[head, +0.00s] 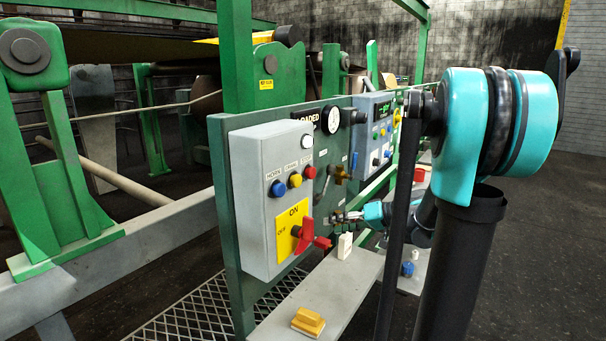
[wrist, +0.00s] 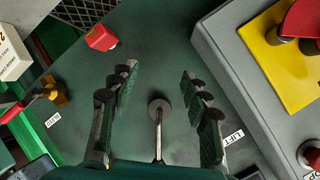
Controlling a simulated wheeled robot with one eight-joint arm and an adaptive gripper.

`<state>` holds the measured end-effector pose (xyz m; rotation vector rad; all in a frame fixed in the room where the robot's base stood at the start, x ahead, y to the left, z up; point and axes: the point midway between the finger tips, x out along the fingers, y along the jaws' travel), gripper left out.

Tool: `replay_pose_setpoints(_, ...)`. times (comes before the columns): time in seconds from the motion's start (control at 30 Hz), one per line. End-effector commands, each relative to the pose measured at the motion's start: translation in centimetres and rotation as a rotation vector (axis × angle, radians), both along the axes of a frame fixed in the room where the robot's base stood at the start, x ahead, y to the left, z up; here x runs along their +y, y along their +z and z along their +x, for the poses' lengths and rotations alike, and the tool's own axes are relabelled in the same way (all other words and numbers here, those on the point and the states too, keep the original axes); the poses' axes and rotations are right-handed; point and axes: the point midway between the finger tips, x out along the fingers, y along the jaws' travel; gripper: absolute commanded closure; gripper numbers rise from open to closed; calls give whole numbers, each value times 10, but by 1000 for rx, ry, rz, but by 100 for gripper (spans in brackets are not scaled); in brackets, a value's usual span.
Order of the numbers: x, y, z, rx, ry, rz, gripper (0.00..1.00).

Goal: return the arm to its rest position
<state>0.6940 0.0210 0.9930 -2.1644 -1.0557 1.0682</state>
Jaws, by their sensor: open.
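My gripper (head: 342,216) is at the end of my teal and black arm, extended to the green control panel (head: 237,230) in the head view. In the wrist view the two dark padded fingers of my gripper (wrist: 160,74) are spread apart. A thin metal rod with a round end (wrist: 159,108) shows between them, and nothing is clamped. I cannot tell how far the fingertips are from the panel face.
A grey box (head: 255,190) with buttons and a red switch handle (head: 304,236) stands left of the gripper. Below is a ledge (head: 318,284) with a yellow block (head: 308,321) and a white block (head: 345,246). Green machine frames stand left; open floor lies right.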

Motion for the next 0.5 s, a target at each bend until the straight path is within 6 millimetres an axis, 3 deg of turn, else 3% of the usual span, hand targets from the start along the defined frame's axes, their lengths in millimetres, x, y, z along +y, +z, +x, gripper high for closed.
replay_pose_setpoints(0.03,12,-20,-23,63,-11,-76,53)
replay_pose_setpoints(0.17,16,-70,-77,198,-75,-287,53)
replay_pose_setpoints(0.3,0,-116,-132,279,-169,-516,53)
replay_pose_setpoints(0.5,-38,-153,-186,288,-302,-772,53)
